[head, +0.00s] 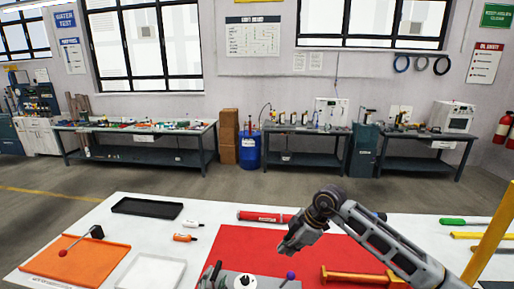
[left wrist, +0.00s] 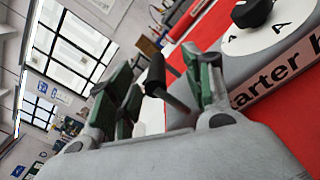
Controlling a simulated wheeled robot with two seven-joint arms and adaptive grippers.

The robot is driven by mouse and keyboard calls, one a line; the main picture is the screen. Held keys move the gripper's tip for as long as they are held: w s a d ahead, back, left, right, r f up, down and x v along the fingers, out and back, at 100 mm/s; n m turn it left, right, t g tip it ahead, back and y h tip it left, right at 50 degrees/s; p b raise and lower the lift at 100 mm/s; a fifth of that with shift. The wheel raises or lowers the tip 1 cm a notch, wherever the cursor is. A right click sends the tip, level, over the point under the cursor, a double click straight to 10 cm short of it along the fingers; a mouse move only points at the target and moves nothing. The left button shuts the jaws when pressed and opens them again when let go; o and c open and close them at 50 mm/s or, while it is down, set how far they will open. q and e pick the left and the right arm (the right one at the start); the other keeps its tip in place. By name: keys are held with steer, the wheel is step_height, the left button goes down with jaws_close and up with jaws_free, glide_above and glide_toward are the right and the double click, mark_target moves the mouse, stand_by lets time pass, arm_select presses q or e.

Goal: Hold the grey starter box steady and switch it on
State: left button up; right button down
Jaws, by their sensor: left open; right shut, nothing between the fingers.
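The grey starter box (head: 262,284) is at the bottom edge of the head view, partly cut off, with a black knob on a white dial (head: 243,281). In the left wrist view its grey top (left wrist: 213,50), dial (left wrist: 270,32) and part of its "starter" label show at right. My left gripper (left wrist: 165,95) is open, with a black bar (left wrist: 172,92) showing between its green-padded fingers; contact is unclear. In the head view dark upright parts show at the box's left end. My right gripper (head: 287,247) is shut and empty, above the red mat behind the box.
A purple ball-topped lever (head: 290,275) stands at the box's right. An orange bar (head: 360,277) lies on the red mat (head: 225,240). A red tube (head: 265,217) lies behind.

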arm_select(q)
steer(key=shift+s+a, duration=0.25)
steer(key=shift+s, duration=1.6)
steer(key=shift+s+a, duration=0.25)
steer(key=shift+s, duration=1.55)
steer(key=shift+s+a, duration=0.25)
steer(key=shift+s, duration=1.6)
